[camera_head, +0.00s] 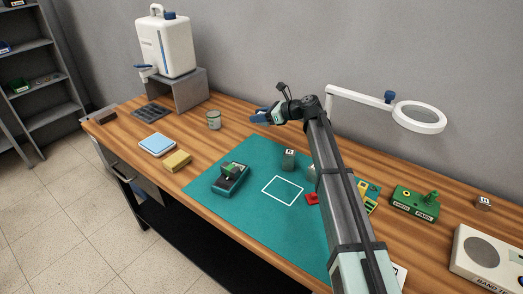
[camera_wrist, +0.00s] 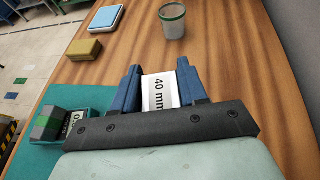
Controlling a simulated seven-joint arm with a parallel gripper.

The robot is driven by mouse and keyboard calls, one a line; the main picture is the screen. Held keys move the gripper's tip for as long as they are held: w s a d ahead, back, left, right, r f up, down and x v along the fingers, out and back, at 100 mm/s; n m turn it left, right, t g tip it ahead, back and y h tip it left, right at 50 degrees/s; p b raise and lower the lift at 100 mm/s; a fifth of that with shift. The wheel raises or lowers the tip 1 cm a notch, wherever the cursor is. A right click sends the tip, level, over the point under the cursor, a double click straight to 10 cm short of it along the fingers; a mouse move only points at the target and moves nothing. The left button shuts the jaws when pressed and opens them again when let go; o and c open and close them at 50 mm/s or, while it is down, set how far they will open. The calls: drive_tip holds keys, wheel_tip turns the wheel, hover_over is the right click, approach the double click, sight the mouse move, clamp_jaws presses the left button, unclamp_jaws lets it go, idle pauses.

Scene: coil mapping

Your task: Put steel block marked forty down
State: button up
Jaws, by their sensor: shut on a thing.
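My gripper (camera_head: 262,117) is over the back of the wooden table, right of the glass beaker, in the head view. In the wrist view my gripper (camera_wrist: 158,72) has its blue fingers on both sides of a block with a white label reading "40 mm", the steel block marked forty (camera_wrist: 160,90). The block's lower part is hidden by the gripper body. In the head view the held block cannot be made out clearly. A white square outline (camera_head: 282,190) is drawn on the green mat (camera_head: 255,210).
A green device (camera_head: 232,178) with a display stands on the mat; another labelled block (camera_head: 289,160) stands behind the outline. The beaker (camera_head: 214,120), yellow sponge (camera_head: 177,161) and blue pad (camera_head: 157,144) are left. A magnifier lamp (camera_head: 418,117) and green holder (camera_head: 415,203) are right.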

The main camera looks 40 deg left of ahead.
sight(258, 149)
drive_tip(key=shift+s+d+f+n+g+h, duration=0.15)
drive_tip(key=shift+s+f+n+g, duration=0.3)
drive_tip(key=shift+f, duration=1.25)
drive_tip(key=shift+s+d+f+n+g+h, duration=0.15)
drive_tip(key=shift+s+f+n+g, duration=0.3)
drive_tip(key=shift+f, duration=1.2)
drive_tip(key=shift+s+d+f+n+g+h, duration=0.1)
drive_tip(key=shift+s+d+f+n+g, duration=0.3)
drive_tip(key=shift+f, duration=1.3)
drive_tip(key=shift+s+a+f, duration=0.1)
drive_tip(key=shift+s+a, duration=0.05)
drive_tip(key=shift+a, duration=0.1)
drive_tip(key=o, duration=1.2)
drive_tip(key=shift+d, duration=0.1)
drive_tip(key=v, duration=1.2)
